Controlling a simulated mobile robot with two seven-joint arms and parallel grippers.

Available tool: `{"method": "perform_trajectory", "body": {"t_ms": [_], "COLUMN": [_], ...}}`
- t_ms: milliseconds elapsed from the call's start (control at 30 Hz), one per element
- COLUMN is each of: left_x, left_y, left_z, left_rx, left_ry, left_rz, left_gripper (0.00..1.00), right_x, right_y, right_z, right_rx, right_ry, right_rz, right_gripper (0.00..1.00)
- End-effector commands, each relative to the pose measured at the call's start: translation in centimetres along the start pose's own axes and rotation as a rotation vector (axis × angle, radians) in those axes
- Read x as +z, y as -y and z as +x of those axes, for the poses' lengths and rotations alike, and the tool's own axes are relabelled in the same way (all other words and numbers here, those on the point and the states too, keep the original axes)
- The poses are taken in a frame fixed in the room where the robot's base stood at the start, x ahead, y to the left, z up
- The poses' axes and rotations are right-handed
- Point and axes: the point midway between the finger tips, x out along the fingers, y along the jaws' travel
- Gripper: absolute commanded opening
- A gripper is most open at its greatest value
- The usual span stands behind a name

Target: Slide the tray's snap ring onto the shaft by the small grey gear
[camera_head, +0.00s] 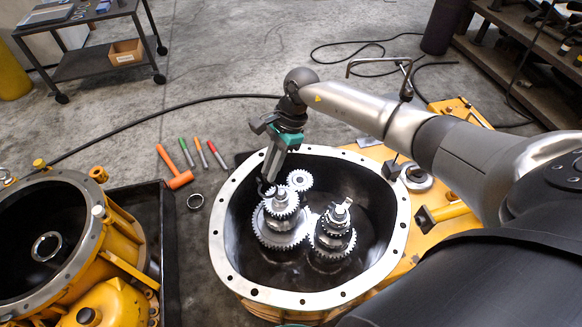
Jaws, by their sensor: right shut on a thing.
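My right gripper (268,180) reaches down into the round transmission housing (399,227), fingers pointing down, shut on a small dark curved piece (262,187) that looks like the snap ring; its outline is hard to make out. It is just left of and above the taller gear stack (281,203). The small grey gear (300,180) sits right of the fingertips, at the far side inside the housing. A second gear stack (333,235) stands to the right. I cannot tell whether the held piece touches a shaft. My left gripper is not in view.
A black tray (171,265) and a yellow casing (125,225) are further left. A wheeled cart (95,65) stands at the back left.

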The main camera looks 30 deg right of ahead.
Motion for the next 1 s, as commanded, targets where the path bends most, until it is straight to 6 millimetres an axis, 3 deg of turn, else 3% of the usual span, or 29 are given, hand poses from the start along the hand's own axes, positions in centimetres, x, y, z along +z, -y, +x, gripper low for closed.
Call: {"method": "perform_trajectory", "body": {"t_ms": [100,333,667,1000], "left_x": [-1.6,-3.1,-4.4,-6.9], "left_y": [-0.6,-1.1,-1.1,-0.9], "left_z": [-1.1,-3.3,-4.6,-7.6], "left_rx": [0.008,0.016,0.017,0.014], "left_ry": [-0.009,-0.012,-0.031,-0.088], "left_rz": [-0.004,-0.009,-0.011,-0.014], "left_gripper": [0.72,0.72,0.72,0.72], "right_x": [-3.8,-8.7,-10.1,-10.9], "right_y": [1.3,2.4,2.5,2.5], "right_z": [1.7,2.8,3.7,5.8], "right_rx": [-0.114,-0.261,-0.295,-0.292], "right_ry": [0.000,0.000,0.000,0.000], "right_rz": [0.282,0.627,0.705,0.703], "right_gripper": [0.00,0.00,0.00,0.00]}}
